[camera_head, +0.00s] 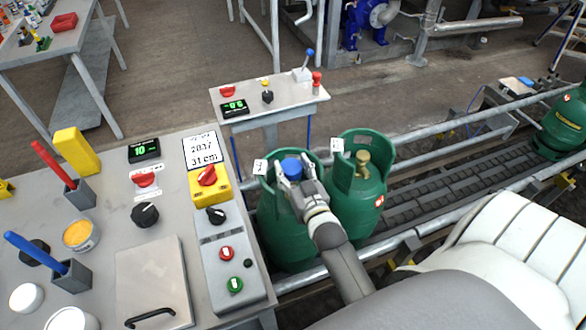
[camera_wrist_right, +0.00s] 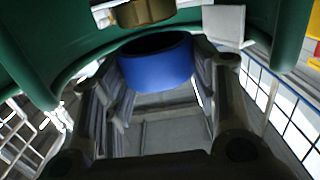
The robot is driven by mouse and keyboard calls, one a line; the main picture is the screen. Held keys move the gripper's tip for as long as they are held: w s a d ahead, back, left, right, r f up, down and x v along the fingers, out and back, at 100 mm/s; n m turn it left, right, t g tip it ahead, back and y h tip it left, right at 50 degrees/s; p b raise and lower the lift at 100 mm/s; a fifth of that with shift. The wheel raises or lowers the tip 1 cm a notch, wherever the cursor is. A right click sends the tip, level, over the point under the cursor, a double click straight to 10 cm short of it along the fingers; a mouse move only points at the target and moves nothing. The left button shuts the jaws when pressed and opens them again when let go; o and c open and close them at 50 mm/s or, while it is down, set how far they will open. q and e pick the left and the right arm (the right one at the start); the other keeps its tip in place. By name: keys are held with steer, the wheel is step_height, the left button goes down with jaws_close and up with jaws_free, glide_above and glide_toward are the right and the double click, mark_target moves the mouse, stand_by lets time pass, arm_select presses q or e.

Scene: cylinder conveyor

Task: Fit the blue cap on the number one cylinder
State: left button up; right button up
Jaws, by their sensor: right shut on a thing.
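My right gripper (camera_head: 291,178) is shut on the blue cap (camera_head: 292,166) at the upper opening of the left green cylinder (camera_head: 283,235). In the right wrist view, the blue cap (camera_wrist_right: 156,66) sits between the fingers of the right gripper (camera_wrist_right: 158,85), just beside a brass valve (camera_wrist_right: 143,12). I cannot tell whether cap and valve touch. A second green cylinder (camera_head: 362,195) stands to the right with its brass valve (camera_head: 363,160) bare. Each of these cylinders has a small white tag, too small to read surely. My left gripper is not in view.
A conveyor (camera_head: 430,185) with metal rails runs behind and to the right; another green cylinder (camera_head: 562,125) stands at its far right. A grey control bench (camera_head: 180,240) with buttons and knobs is at the left. A smaller control stand (camera_head: 290,105) is behind the cylinders.

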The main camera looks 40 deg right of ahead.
steer(key=shift+f, duration=0.45)
stand_by(0.6)
steer(key=shift+r, duration=0.15)
steer(key=shift+r+p, duration=0.3)
steer(key=shift+p, duration=0.2)
steer(key=shift+s+a+p, duration=0.1)
steer(key=shift+p, duration=0.45)
stand_by(1.3)
steer(key=shift+f+b, duration=0.35)
steer(key=shift+f, duration=0.2)
steer(key=shift+r, duration=0.15)
